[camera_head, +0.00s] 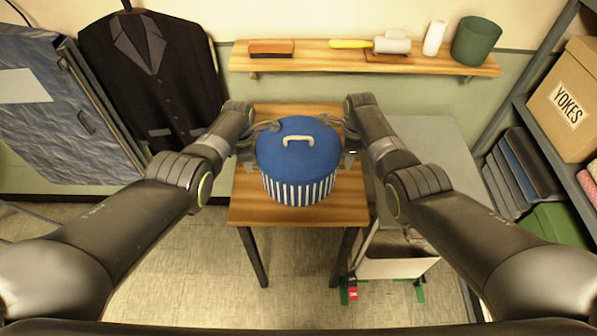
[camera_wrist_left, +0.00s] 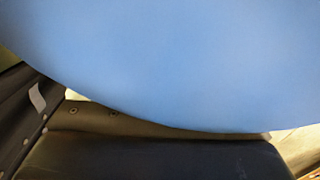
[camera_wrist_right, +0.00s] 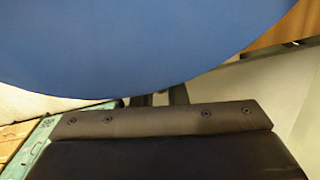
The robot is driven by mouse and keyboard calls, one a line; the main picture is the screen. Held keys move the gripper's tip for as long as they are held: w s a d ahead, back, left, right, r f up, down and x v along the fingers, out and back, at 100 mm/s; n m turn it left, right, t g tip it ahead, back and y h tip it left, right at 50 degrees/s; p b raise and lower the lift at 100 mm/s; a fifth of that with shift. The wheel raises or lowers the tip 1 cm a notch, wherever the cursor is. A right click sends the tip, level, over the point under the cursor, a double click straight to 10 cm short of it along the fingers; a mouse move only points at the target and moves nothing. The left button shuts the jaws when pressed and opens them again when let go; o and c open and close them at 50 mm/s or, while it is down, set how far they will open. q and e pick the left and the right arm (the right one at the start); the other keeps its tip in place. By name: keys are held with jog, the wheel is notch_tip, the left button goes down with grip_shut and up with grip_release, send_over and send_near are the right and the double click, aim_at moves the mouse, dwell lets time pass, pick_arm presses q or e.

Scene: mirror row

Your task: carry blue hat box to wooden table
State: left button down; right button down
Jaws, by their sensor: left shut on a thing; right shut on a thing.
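The blue hat box (camera_head: 298,160) has a blue lid, a cream handle on top and blue-and-white striped sides. In the head view it is upright over the wooden table (camera_head: 247,207); I cannot tell whether its base touches the top. My left gripper (camera_head: 255,148) is shut on the box's left side and my right gripper (camera_head: 346,150) on its right side. The blue lid fills the upper part of the left wrist view (camera_wrist_left: 170,60) and of the right wrist view (camera_wrist_right: 140,40). The box's underside is hidden.
A grey-topped unit (camera_head: 430,140) stands right of the table. A wall shelf (camera_head: 320,62) behind holds brushes and a green pot (camera_head: 476,42). A dark jacket (camera_head: 150,75) hangs at the back left. A rack with a YOKES box (camera_head: 570,95) is at the right.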

pick_arm(q)
jog(key=shift+w+f+b, duration=0.2)
jog(key=shift+f+b, duration=0.95)
jog(key=shift+f, duration=0.05)
pick_arm(e)
jog(key=shift+w+f, duration=0.2)
jog(key=shift+f, duration=1)
pick_arm(q)
jog(key=shift+w+f+b, duration=0.15)
jog(key=shift+f+b, duration=0.4)
jog(key=shift+f, duration=0.15)
pick_arm(e)
jog(key=shift+w+f, duration=0.15)
jog(key=shift+f, duration=0.55)
pick_arm(q)
jog(key=shift+f+b, duration=0.7)
jog(key=shift+b, duration=0.1)
pick_arm(e)
jog(key=shift+f, duration=0.65)
pick_arm(q)
jog(key=c, duration=1.4)
grip_release()
jog(key=shift+c, duration=0.2)
pick_arm(e)
jog(key=c, duration=1.4)
grip_release()
jog(key=shift+c, duration=0.2)
pick_arm(q)
jog(key=shift+r, duration=0.15)
